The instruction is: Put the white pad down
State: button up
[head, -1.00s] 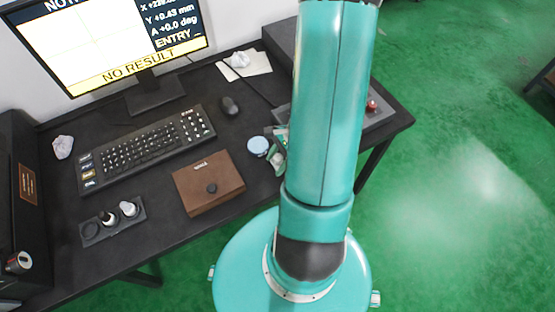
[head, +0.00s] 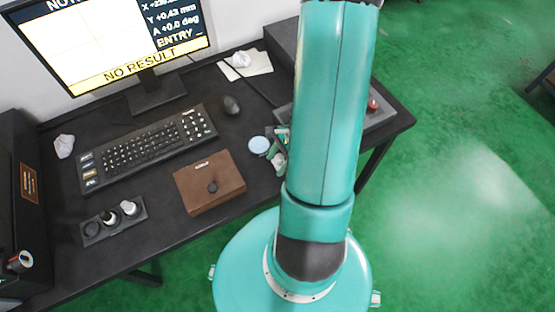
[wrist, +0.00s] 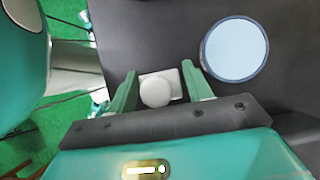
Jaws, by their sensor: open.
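The white pad (wrist: 172,77) shows in the wrist view as a small pale square with a rounded white part on top. It lies between the two green fingers of my gripper (wrist: 160,88). The fingers are open, one on each side of it, with a gap visible at the right finger. It appears to rest on the dark table top. In the head view my gripper (head: 278,148) is small and partly hidden behind my arm, and the pad cannot be made out clearly there.
A round light-blue disc with a dark rim (wrist: 235,50) lies just right of my gripper in the wrist view. The table's front edge is close.

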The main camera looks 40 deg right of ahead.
jog(key=shift+s+f, duration=0.2)
jog(key=shift+s, duration=0.2)
jog(key=shift+r, duration=0.15)
jog(key=w+v, duration=0.1)
jog(key=v, duration=1.1)
jog(key=w+a+r+n+h, duration=0.2)
jog(key=w+a+r+n, duration=0.1)
jog(key=a+r+n, duration=0.3)
jog(key=w+a+r+n+h, duration=0.1)
jog(key=w+a+r+n, duration=0.3)
jog(key=r, duration=0.3)
jog(key=s+a+r+n+t+h, duration=0.2)
jog(key=s+a+r+n+t, duration=0.1)
jog(key=a+r+n, duration=0.8)
jog(key=s+a+r, duration=0.1)
jog(key=a, duration=0.2)
jog(key=shift+s+r+t+h, duration=0.15)
jog(key=shift+r+t+h, duration=0.1)
jog(key=shift+t+h, duration=0.15)
jog(key=shift+d, duration=0.1)
